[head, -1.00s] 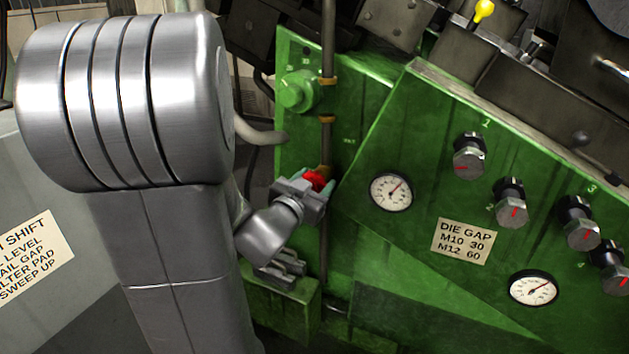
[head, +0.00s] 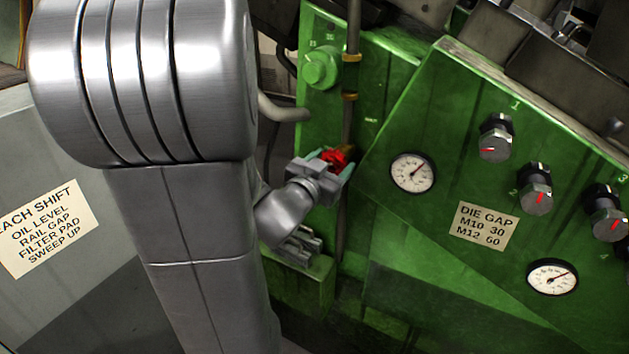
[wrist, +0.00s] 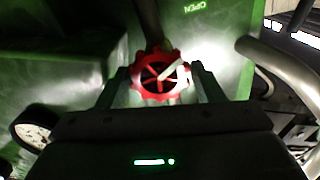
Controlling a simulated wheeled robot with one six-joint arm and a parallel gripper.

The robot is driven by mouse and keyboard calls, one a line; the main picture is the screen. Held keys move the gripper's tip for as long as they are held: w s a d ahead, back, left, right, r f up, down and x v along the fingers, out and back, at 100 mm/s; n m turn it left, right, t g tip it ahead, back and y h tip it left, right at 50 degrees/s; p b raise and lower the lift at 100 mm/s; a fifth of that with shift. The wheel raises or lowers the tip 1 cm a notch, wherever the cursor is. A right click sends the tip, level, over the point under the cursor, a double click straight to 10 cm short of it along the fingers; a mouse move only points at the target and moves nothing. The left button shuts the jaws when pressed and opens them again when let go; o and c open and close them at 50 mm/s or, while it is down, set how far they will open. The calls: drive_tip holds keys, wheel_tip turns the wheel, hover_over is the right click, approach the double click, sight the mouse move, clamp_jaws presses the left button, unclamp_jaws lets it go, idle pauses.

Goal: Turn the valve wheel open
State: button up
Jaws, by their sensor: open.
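The valve wheel (wrist: 160,75) is red with a scalloped rim and spokes, and a pale mark shows on its upper right in the wrist view. It sits on a vertical pipe (head: 352,105) on the green machine. My gripper (head: 336,166) is open, with one finger on each side of the wheel. In the wrist view the fingers (wrist: 158,86) stand left and right of the rim, with small gaps that I cannot judge exactly. In the head view the wheel (head: 334,158) is partly hidden by my gripper. The word OPEN (wrist: 197,8) is on the green panel beyond it.
A green panel (head: 440,130) with a gauge (head: 412,173) and several knobs stands close to the right of the wheel. A green round knob (head: 320,68) is above it. A curved grey pipe (head: 285,108) runs at the left, and a green box (head: 300,285) lies below.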

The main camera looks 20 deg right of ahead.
drive_tip(key=v, duration=1.2)
drive_tip(key=shift+s+a, duration=0.15)
drive_tip(key=x, duration=1.4)
drive_tip(key=shift+s, duration=0.1)
